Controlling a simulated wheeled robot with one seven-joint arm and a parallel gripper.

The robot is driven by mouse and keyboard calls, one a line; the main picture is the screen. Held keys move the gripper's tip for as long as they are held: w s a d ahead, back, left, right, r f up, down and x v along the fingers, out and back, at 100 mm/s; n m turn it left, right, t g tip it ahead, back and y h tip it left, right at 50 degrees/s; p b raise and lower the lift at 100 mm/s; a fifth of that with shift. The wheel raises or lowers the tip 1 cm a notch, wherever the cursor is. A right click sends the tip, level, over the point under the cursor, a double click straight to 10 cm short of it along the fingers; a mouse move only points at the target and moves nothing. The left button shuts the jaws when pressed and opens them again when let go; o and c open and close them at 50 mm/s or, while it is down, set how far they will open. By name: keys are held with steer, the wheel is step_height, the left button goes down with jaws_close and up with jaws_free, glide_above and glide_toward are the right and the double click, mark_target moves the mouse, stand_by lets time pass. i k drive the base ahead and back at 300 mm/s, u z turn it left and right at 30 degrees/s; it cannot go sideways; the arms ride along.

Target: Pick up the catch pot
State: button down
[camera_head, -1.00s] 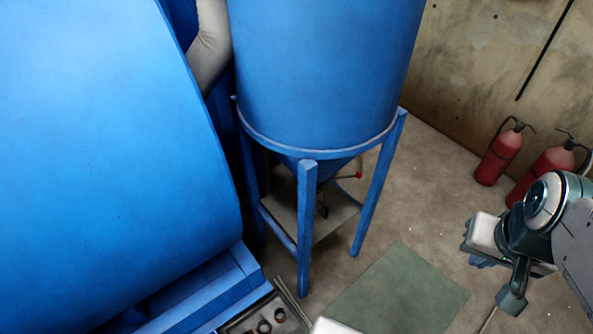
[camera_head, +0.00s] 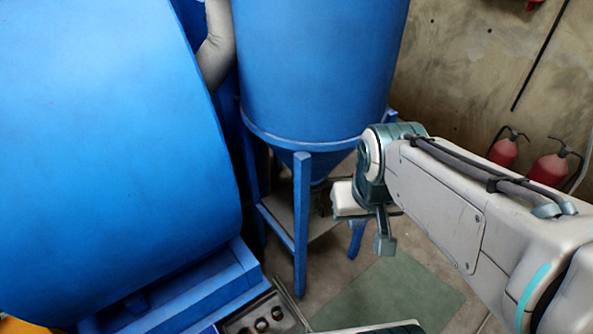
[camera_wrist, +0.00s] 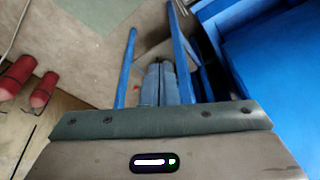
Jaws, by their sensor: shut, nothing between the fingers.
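I cannot clearly make out a catch pot in either view. In the head view, a small dark shape (camera_head: 320,202) shows below the cone of the blue hopper (camera_head: 318,75), above the grey shelf (camera_head: 275,210) between its legs; I cannot tell what it is. My arm's wrist covers the right part of this space. In the wrist view, my gripper (camera_wrist: 160,68) is shut and empty, its fingers pointing in between the blue legs of the stand.
The front leg (camera_head: 301,225) of the stand is left of my wrist. A big blue drum housing (camera_head: 105,150) fills the left. A green mat (camera_head: 390,295) lies on the floor. Red fire extinguishers (camera_head: 548,170) stand by the wall. A tray of round parts (camera_head: 250,322) is at the bottom.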

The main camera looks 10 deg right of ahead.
mark_target(314, 203)
steer(key=z, duration=1.8)
steer(key=i, duration=2.65)
steer(key=u, duration=3.7)
steer(key=i, duration=0.25)
steer(key=u, duration=0.25)
